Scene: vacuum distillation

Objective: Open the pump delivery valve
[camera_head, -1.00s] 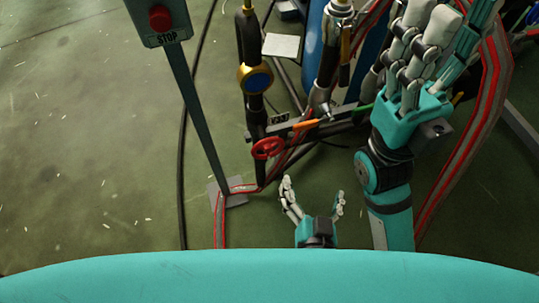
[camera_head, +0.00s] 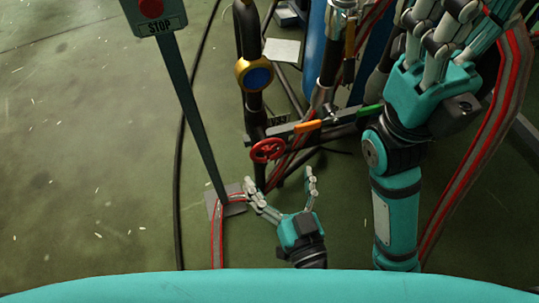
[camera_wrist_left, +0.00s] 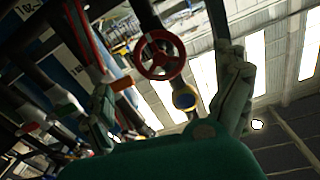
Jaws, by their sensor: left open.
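A red handwheel valve (camera_head: 267,150) sits on the dark vertical pipe near the middle of the head view. In the left wrist view the handwheel (camera_wrist_left: 160,55) shows ahead, between the fingers. No readable label shows whether it is the pump delivery valve. My left gripper (camera_head: 281,180) is open and empty, just below the wheel and apart from it. It also shows in the left wrist view (camera_wrist_left: 170,80), with fingers spread. My right gripper (camera_head: 440,25) is at the upper right with its fingertips cut off by the picture edge.
A round blue-faced gauge with a gold rim (camera_head: 255,75) is above the wheel. Orange (camera_head: 308,127) and green (camera_head: 370,110) handles are right of it. A STOP post (camera_head: 185,100) stands left. Red-striped hose (camera_head: 480,150) hangs right. Floor at left is clear.

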